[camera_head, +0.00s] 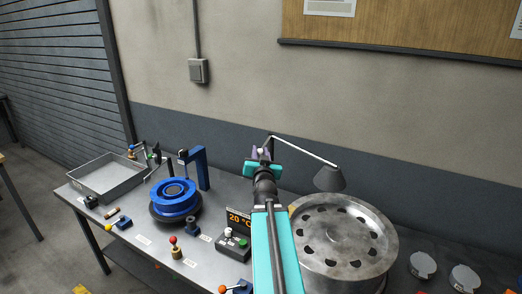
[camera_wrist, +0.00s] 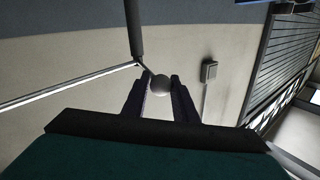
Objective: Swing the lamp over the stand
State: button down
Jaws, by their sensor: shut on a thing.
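The lamp has a thin jointed arm and a grey conical shade (camera_head: 329,178). The shade shows at the back edge of the large metal wheel (camera_head: 343,245), on the right. My gripper (camera_head: 262,153) is at the left end of the lamp's arm. I cannot tell which fixture is the task's stand.
A blue bent post (camera_head: 200,168) rises behind the blue round piece. A grey tray (camera_head: 107,179) is at the bench's left end. A 20 °C display (camera_head: 240,219), a button box (camera_head: 234,244) and small knobbed parts crowd the front. Two grey discs (camera_head: 423,265) lie at right.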

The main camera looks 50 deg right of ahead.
jog(key=shift+w, duration=0.15)
jog(key=c, duration=1.6)
grip_release()
jog(key=shift+c, duration=0.2)
jog(key=shift+o, duration=0.9)
jog(key=shift+w, duration=0.15)
jog(key=shift+f+b, duration=0.2)
jog(key=shift+b, duration=1.25)
jog(key=b, duration=0.3)
jog(key=shift+w+a, duration=0.1)
jog(key=shift+a, duration=0.05)
jog(key=b, duration=0.6)
jog(key=shift+a+y, duration=0.25)
jog(key=shift+y, duration=0.05)
jog(key=b, duration=0.3)
jog(key=s+b, duration=0.1)
jog(key=b, duration=0.2)
jog(key=shift+s+a+r, duration=0.1)
jog(key=shift+s+a, duration=0.05)
jog(key=shift+a, duration=0.15)
